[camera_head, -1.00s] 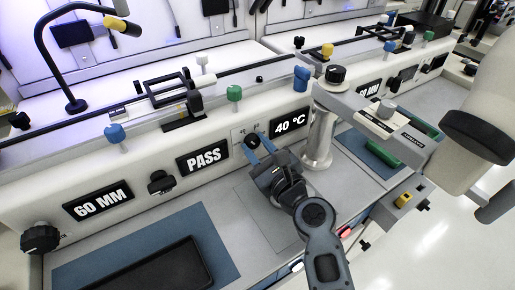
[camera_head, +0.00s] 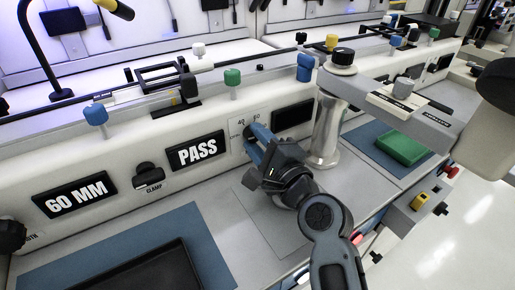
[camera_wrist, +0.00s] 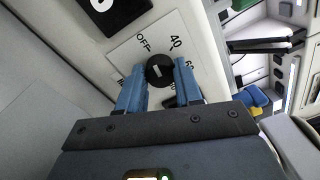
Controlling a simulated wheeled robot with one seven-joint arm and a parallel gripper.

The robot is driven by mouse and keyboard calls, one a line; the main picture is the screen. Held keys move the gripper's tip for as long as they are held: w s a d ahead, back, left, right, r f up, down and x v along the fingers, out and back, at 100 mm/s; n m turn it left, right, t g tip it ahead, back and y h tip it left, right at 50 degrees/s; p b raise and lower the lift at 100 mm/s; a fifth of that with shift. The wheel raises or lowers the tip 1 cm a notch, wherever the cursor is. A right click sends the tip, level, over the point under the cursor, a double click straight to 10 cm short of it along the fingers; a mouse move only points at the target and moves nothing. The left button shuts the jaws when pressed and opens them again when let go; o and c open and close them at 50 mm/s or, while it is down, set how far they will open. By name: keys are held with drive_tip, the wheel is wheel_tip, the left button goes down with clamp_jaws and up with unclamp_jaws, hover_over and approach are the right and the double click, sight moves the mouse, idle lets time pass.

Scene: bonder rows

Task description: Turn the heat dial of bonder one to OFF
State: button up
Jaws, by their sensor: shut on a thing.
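The black heat dial (camera_wrist: 160,70) sits on a white plate (camera_wrist: 125,55) marked OFF, 40, 60 and one partly hidden label. My gripper (camera_wrist: 160,82) has its two blue fingers on either side of the dial, shut on it. A short pale mark shows on the dial face, turned roughly towards OFF; its exact angle is hard to read. In the head view my gripper (camera_head: 259,141) reaches the bonder's front panel and hides much of the dial. The display (camera_head: 293,115) right of the dial is dark.
A PASS display (camera_head: 197,151), a clamp knob (camera_head: 148,175) and a 60 MM display (camera_head: 76,195) lie to the left. A metal post (camera_head: 327,130) stands close right of my gripper. A green tray (camera_head: 403,148) lies farther right.

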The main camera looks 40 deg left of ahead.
drive_tip(key=shift+f+n+b, duration=0.15)
drive_tip(key=shift+n+b, duration=0.3)
drive_tip(key=shift+n, duration=0.25)
drive_tip(key=o, duration=1)
drive_tip(key=shift+o, duration=0.2)
drive_tip(key=v, duration=0.8)
drive_tip(key=shift+b, duration=0.3)
